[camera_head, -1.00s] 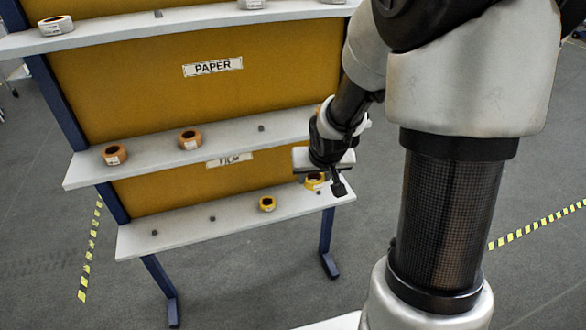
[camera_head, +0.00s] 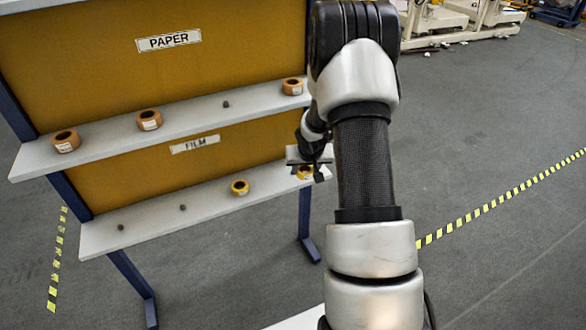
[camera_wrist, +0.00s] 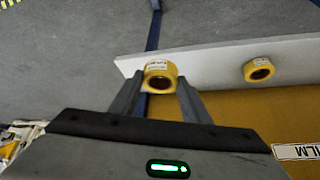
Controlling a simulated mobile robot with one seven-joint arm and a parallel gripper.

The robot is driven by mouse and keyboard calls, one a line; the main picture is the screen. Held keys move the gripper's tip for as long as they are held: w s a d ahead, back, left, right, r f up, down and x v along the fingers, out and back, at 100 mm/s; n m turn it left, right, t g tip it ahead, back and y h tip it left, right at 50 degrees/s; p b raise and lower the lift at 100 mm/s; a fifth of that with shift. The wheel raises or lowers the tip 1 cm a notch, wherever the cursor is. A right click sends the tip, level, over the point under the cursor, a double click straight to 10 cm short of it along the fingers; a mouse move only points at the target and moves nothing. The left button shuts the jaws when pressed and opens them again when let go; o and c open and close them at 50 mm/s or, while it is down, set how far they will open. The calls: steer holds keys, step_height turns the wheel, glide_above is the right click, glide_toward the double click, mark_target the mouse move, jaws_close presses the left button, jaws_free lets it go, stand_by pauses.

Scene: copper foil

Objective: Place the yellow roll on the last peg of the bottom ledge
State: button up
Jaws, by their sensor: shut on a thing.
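A yellow roll (camera_head: 305,173) is at the right end of the white bottom ledge (camera_head: 150,222), partly hidden by my gripper (camera_head: 311,174). In the wrist view my gripper (camera_wrist: 160,84) is shut on this yellow roll (camera_wrist: 160,68), with one finger on each side. The roll is at the ledge's end, and I cannot tell whether it touches the ledge or surrounds a peg. A second yellow roll (camera_head: 240,187) sits further left on the same ledge, and it also shows in the wrist view (camera_wrist: 259,70). Two bare dark pegs (camera_head: 183,208) (camera_head: 121,228) stand left of it.
The middle ledge (camera_head: 100,132) above holds several brown rolls (camera_head: 149,120) and a bare peg (camera_head: 226,104). Signs read PAPER (camera_head: 168,41) and FILM (camera_head: 195,144). Open grey floor lies to the right, with a yellow-black tape line (camera_head: 500,197).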

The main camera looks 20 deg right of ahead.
glide_above(293, 175)
steer(key=f, duration=0.2)
steer(key=f+b, duration=0.1)
steer(key=f, duration=0.1)
steer(key=f+b, duration=0.1)
steer(key=f, duration=0.1)
steer(key=shift+s+f, duration=0.1)
steer(key=shift+s, duration=0.15)
steer(key=shift+w+f+b, duration=0.1)
steer(key=shift+f+b, duration=0.2)
steer(key=shift+f, duration=0.05)
steer(key=shift+w, duration=0.15)
steer(key=shift+f, duration=0.1)
steer(key=shift+f, duration=0.15)
steer(key=o, duration=1.1)
steer(key=shift+c, duration=0.2)
